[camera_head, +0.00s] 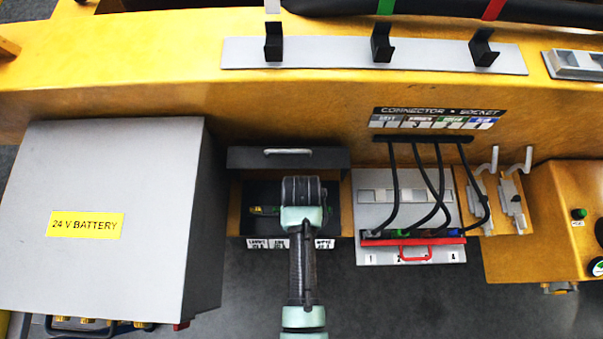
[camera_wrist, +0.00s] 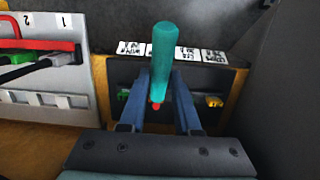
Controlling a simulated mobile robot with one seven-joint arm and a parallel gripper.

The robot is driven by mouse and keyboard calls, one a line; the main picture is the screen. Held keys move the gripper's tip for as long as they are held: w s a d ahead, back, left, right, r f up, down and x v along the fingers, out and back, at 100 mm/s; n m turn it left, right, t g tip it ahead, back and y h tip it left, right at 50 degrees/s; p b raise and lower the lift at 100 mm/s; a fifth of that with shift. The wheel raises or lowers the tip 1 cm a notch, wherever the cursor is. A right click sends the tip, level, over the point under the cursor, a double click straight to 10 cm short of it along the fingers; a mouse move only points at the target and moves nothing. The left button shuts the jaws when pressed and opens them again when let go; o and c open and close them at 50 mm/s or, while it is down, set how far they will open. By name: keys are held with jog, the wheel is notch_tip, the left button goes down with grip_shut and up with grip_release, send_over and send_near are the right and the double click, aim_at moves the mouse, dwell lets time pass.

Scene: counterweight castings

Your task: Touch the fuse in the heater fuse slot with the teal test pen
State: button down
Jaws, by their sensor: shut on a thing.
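My gripper (camera_wrist: 163,85) is shut on the teal test pen (camera_wrist: 164,55). In the wrist view the pen is tilted, its thick end up and its lower end between the fingers. A small red spot shows there; I cannot tell if it is the pen's tip. The open fuse box (camera_head: 334,215) lies beneath my gripper (camera_head: 303,195) in the head view, which hides its middle and the pen. The slot labels (camera_wrist: 213,56) are too blurred to pick out the heater slot; contact is hidden.
The box's dark lid (camera_head: 240,158) stands raised behind it. The grey 24 V battery box (camera_head: 130,270) is close on the left. A connector panel (camera_head: 410,185) with several black cables and a red bar (camera_head: 440,241) is on the right. Hooks (camera_head: 381,45) line the back.

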jog(key=shift+f+b, duration=0.35)
jog(key=shift+f, duration=0.25)
dwell(0.5)
dwell(1.9)
jog(key=shift+p, duration=0.3)
notch_tip(320, 180, up, 3)
jog(key=p, duration=0.3)
jog(key=shift+r, duration=1.5)
jog(key=shift+s, duration=0.1)
